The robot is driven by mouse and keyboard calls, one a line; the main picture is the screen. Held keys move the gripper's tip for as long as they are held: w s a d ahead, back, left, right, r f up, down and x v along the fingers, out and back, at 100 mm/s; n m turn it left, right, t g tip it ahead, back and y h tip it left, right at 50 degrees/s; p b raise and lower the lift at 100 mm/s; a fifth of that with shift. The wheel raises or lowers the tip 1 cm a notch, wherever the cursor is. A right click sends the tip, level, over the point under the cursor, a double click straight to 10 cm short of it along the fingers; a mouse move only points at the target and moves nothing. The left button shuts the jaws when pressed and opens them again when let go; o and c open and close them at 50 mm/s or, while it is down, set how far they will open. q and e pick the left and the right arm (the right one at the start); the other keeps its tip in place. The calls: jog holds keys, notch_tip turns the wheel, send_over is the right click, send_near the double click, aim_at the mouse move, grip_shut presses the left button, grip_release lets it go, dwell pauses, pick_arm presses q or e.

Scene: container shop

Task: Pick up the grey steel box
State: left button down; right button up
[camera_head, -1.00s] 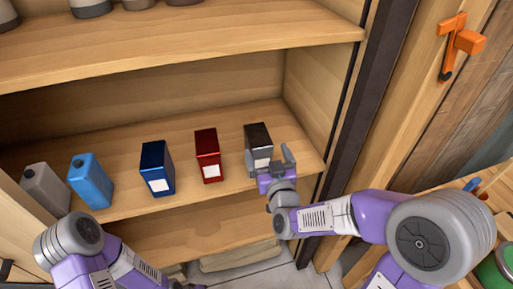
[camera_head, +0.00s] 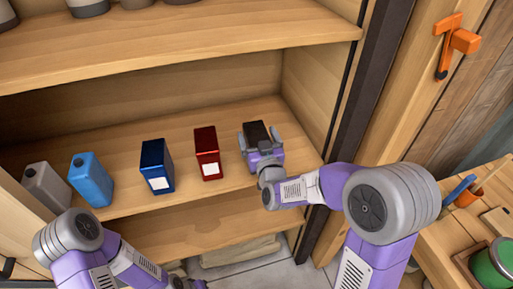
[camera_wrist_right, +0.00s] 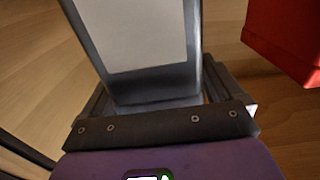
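The grey steel box (camera_head: 256,132), dark with a pale label, stands upright at the right end of the middle shelf. My right gripper (camera_head: 262,143) is open in front of it, with one finger on each side of the box. In the right wrist view the box (camera_wrist_right: 150,85) is between the fingers, its label facing the palm. I cannot tell whether the fingers touch it. My left arm is low at the left; only a sliver of its hand end shows at the bottom edge, so its fingers are hidden.
A red box (camera_head: 207,153) stands just left of the grey one, also in the right wrist view (camera_wrist_right: 290,38). Further left are a blue box (camera_head: 157,166), a blue can (camera_head: 90,180) and a grey can (camera_head: 46,187). The upper shelf (camera_head: 200,48) overhangs. A side wall stands at the right.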

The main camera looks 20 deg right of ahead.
jog(key=c, duration=1.7)
jog(key=shift+r, duration=0.1)
